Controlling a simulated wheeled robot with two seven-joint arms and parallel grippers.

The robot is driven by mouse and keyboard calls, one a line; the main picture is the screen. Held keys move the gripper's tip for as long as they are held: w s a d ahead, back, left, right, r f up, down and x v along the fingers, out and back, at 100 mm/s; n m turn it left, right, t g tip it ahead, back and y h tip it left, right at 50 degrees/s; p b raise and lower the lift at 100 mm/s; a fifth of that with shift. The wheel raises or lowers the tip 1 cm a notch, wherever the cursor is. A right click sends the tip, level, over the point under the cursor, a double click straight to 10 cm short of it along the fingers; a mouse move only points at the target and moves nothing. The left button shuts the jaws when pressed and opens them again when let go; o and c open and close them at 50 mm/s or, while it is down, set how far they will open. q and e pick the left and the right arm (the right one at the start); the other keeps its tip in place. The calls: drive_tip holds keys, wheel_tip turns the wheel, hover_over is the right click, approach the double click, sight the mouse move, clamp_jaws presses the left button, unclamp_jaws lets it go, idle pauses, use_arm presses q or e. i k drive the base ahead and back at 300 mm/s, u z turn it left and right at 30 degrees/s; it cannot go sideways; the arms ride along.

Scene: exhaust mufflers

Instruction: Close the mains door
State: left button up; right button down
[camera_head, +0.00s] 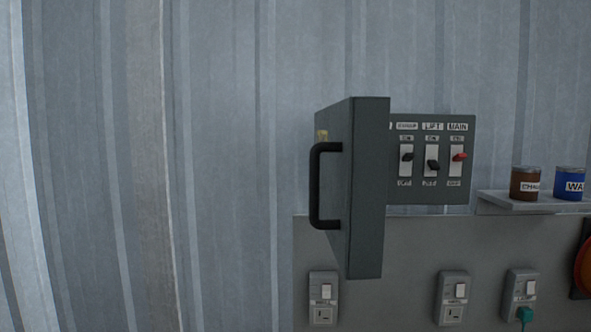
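The mains door (369,190) is a dark grey panel on the wall box. It stands open, swung out toward me, with its edge facing me. A black bar handle (315,186) is on its left-hand face. To the right of the door shows the mains panel (432,160), with switches labelled LIFT and MAIN and another label partly readable. The MAIN switch has a red lever (459,157); the others are black. The door hides the left part of the panel. Neither gripper is in view.
A shelf (530,203) at the right holds a brown can (525,183) and a blue can (569,183). An orange round thing is at the right edge. The corrugated wall left of the door is clear.

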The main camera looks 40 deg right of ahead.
sight(349, 155)
drive_tip(key=z, duration=0.55)
drive_tip(key=i, duration=0.8)
drive_tip(key=z, duration=1.15)
drive_tip(key=i, duration=0.2)
drive_tip(key=z, duration=0.15)
